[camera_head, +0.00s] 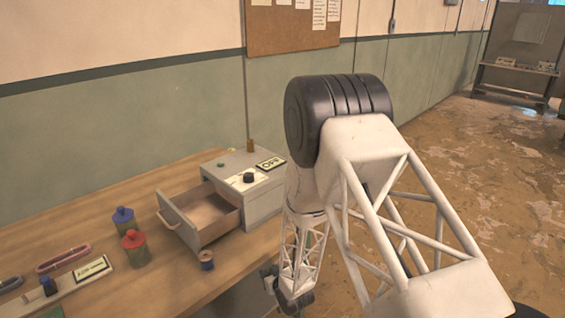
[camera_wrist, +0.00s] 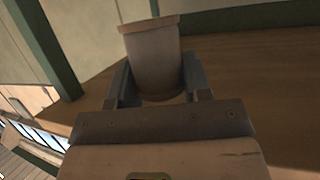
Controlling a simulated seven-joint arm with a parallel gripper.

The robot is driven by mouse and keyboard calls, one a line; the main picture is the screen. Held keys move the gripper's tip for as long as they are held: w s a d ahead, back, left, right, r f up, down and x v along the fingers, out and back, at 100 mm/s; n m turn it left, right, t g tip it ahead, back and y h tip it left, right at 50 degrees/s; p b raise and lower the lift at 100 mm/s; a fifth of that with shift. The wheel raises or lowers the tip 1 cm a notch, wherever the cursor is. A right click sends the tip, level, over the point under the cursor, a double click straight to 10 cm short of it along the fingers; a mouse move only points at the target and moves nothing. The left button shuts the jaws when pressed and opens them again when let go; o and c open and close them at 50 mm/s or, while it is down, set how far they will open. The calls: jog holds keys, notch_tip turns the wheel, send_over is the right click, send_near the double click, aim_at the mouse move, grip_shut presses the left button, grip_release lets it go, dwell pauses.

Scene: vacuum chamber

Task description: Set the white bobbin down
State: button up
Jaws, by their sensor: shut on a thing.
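The white bobbin (camera_wrist: 153,62) looks pale grey in the wrist view. It is a cylinder with a wider flat rim at its far end. My gripper (camera_wrist: 156,82) is shut on it, one dark finger on each side. In the head view my gripper (camera_head: 269,277) shows small and dark near the right edge of the workbench, right of the open drawer. I cannot make out the bobbin there. I cannot tell whether the held bobbin touches any surface.
The wooden workbench (camera_head: 130,285) holds a grey box with an open drawer (camera_head: 209,214), a blue-topped bottle (camera_head: 123,219), a red-topped bottle (camera_head: 134,246) and a small dark-rimmed spool (camera_head: 206,260). Bare bench lies in front of the spool.

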jog(key=w+d+m+t+h, duration=0.1)
jog(key=w+d+m+h, duration=0.2)
jog(key=w+d, duration=0.6)
jog(key=w+d+f+m+h, duration=0.1)
jog(key=w+d+m+h, duration=0.2)
jog(key=w+d, duration=0.6)
jog(key=d, duration=0.4)
jog(key=shift+d+f+t+h, duration=0.3)
jog(key=shift+d+t+h, duration=0.05)
jog(key=shift+t+h, duration=0.05)
jog(key=s+f, duration=0.8)
jog(key=f, duration=0.2)
jog(key=shift+s, duration=0.1)
